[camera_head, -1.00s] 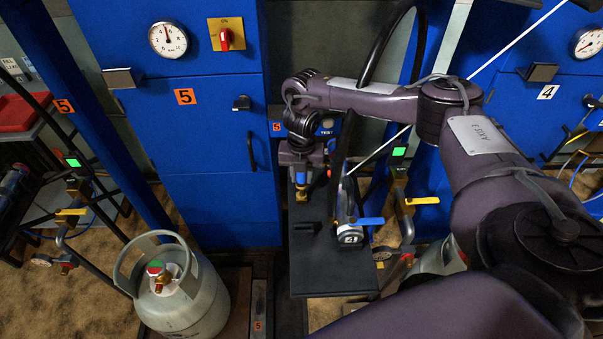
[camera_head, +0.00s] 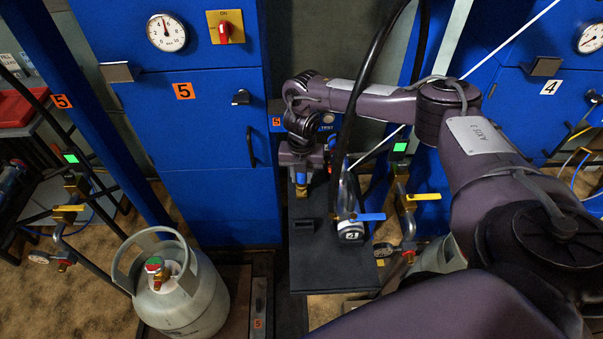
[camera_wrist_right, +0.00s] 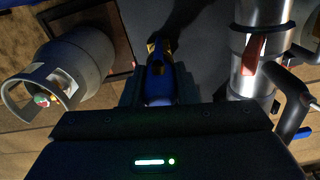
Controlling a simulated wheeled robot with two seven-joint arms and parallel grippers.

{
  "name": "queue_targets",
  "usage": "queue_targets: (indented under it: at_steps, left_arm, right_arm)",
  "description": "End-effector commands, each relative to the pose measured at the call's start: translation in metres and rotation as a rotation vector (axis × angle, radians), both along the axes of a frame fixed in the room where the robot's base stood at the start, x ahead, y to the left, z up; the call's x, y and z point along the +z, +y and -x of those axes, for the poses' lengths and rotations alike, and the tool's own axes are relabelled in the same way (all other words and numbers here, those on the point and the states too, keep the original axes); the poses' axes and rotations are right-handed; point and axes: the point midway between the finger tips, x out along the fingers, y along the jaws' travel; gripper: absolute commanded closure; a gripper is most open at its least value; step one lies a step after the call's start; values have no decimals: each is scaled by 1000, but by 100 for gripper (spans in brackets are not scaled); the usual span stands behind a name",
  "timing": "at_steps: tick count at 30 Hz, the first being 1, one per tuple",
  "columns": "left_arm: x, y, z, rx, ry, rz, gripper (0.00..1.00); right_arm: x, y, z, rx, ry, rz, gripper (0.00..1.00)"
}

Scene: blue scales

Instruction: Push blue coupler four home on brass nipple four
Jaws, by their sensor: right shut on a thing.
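My right gripper (camera_head: 301,168) is shut on a blue coupler (camera_head: 301,178) above the dark bench top. In the right wrist view the coupler (camera_wrist_right: 158,88) sits between the two fingers (camera_wrist_right: 158,94). A brass piece (camera_wrist_right: 153,46) shows directly at its far end, and in the head view brass (camera_head: 301,192) shows just beneath the blue. Coupler and brass look in line. I cannot tell how far one sits over the other. No number is readable on either. My left gripper is not in view.
A black hose (camera_head: 362,85) passes close by. A grey gas bottle (camera_head: 190,295) stands at lower left. Blue cabinets (camera_head: 200,130) stand behind.

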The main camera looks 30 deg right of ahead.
Motion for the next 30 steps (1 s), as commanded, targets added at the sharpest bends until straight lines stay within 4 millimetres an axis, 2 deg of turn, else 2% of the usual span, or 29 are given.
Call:
queue_targets:
  at_steps: [22,23,28,30]
  left_arm:
    - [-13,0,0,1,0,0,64]
    - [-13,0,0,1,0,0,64]
    - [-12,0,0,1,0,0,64]
    - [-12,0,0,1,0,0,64]
  right_arm:
    - [-20,0,0,0,0,0,97]
    - [-19,0,0,0,-1,1,72]
    - [-19,0,0,0,0,0,49]
    - [-19,0,0,0,0,0,47]
